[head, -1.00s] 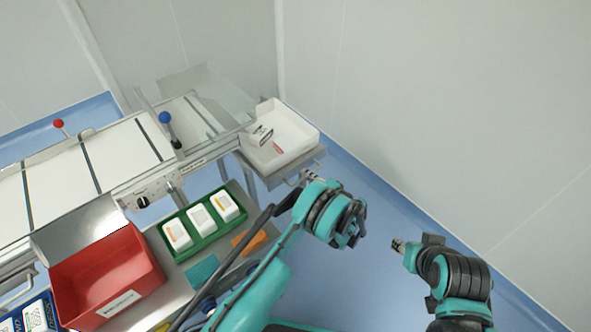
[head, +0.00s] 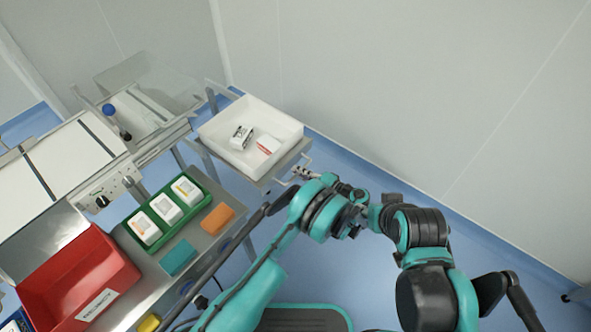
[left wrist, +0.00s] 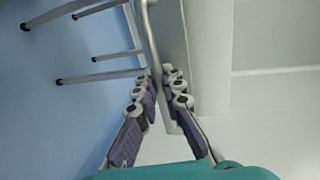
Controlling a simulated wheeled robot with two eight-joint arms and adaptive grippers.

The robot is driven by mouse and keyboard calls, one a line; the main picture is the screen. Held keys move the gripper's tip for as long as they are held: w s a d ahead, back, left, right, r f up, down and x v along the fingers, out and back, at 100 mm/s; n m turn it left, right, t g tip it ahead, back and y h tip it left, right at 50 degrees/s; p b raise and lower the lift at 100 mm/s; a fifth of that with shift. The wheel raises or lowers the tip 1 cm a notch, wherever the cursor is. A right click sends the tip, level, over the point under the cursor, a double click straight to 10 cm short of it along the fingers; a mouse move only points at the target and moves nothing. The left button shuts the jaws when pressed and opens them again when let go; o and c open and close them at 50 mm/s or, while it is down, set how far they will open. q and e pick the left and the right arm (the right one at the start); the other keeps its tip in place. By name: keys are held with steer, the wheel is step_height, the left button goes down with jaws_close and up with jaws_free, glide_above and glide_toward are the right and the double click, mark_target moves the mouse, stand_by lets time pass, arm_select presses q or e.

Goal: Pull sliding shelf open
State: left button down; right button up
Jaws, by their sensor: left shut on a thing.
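The sliding shelf (head: 291,160) is a grey metal plate at the right end of the converter, bearing a white bin (head: 283,122). It sticks out from the machine frame toward me. My left gripper (head: 303,172) is at the shelf's near right side, shut on its bar handle. In the left wrist view the fingers (left wrist: 160,85) close around the handle (left wrist: 149,35), beside the shelf's pale edge. My right gripper (head: 366,207) is to the right of the left one, apart from the shelf; its fingers are too small and hidden to read.
Two small boxes (head: 241,137) lie in the bin. A wall (head: 420,90) stands behind; blue floor (head: 350,160) is clear.

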arm_select(q)
steer(key=c, duration=1.6)
jaws_free()
